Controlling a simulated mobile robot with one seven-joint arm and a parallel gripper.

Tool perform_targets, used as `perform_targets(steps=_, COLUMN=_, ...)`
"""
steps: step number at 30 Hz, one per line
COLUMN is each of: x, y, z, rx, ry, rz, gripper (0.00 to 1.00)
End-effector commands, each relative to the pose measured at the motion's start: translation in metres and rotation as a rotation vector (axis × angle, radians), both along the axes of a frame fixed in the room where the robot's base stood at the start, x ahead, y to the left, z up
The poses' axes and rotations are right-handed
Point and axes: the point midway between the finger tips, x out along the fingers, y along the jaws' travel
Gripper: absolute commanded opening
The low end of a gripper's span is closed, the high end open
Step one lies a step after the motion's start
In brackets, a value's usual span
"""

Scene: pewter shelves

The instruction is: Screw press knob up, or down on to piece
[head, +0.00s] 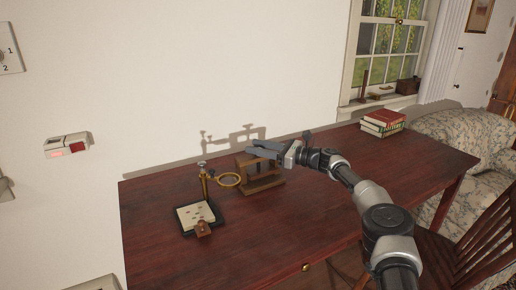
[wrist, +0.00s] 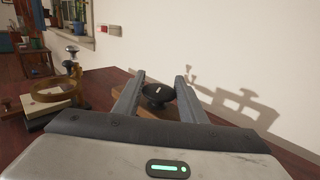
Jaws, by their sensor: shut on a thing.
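The small wooden press (head: 265,184) stands on the dark red table near the wall, with a brown base, posts and a top beam. Its black round knob (wrist: 158,95) shows in the wrist view above the wooden beam. My gripper (head: 262,148) is over the top of the press, its fingers reaching in from the right. In the wrist view my gripper (wrist: 160,84) has one finger on each side of the knob and is shut on it. The knob is hidden in the head view. I cannot tell whether a piece lies in the press.
A brass stand with a ring (head: 229,180) and a pale board on a black base (head: 190,229) stands left of the press. A small brown block (head: 203,229) sits at its front. Books (head: 383,122) lie at the far right. The table's front middle is clear.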

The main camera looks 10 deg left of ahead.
Motion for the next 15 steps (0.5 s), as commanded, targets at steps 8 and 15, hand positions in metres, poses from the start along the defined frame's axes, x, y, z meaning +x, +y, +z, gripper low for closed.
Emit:
perform_targets(steps=8, x=0.0009, y=-0.0002, z=-0.0006, rx=-0.003, ry=-0.001, rz=-0.002, gripper=0.15)
perform_targets(steps=15, x=0.0005, y=0.0, z=-0.0006, rx=-0.002, ry=0.0, rz=-0.001, gripper=0.56)
